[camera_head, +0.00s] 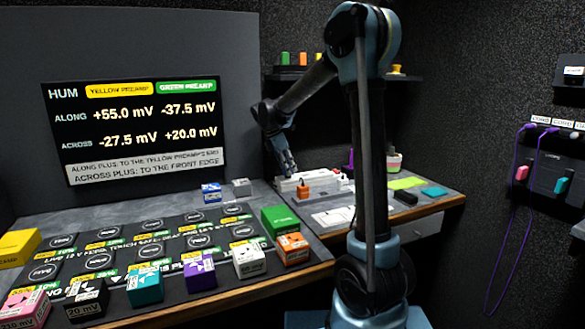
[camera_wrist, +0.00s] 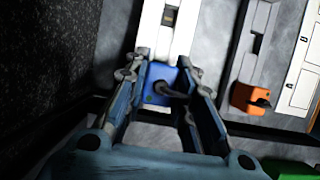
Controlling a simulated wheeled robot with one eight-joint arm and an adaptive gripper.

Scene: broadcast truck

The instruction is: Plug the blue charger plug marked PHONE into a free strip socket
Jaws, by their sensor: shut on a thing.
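My gripper (camera_head: 286,168) points down at the left end of the white power strip (camera_head: 290,184) on the back bench. In the wrist view my gripper (camera_wrist: 163,62) is shut on a blue plug (camera_wrist: 153,76) with a dark cable. The plug overlaps the near end of the white strip (camera_wrist: 183,40); I cannot tell whether it is above it or seated. A dark socket opening shows farther up the strip. The PHONE mark cannot be read. In the head view the blue plug is hidden.
An orange plug (camera_wrist: 250,98) sits beside the strip, to the right; it also shows in the head view (camera_head: 303,190). A dark wall is close on the left in the wrist view. Several labelled boxes stand on the black mat (camera_head: 170,262) in front of the screen (camera_head: 140,125).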

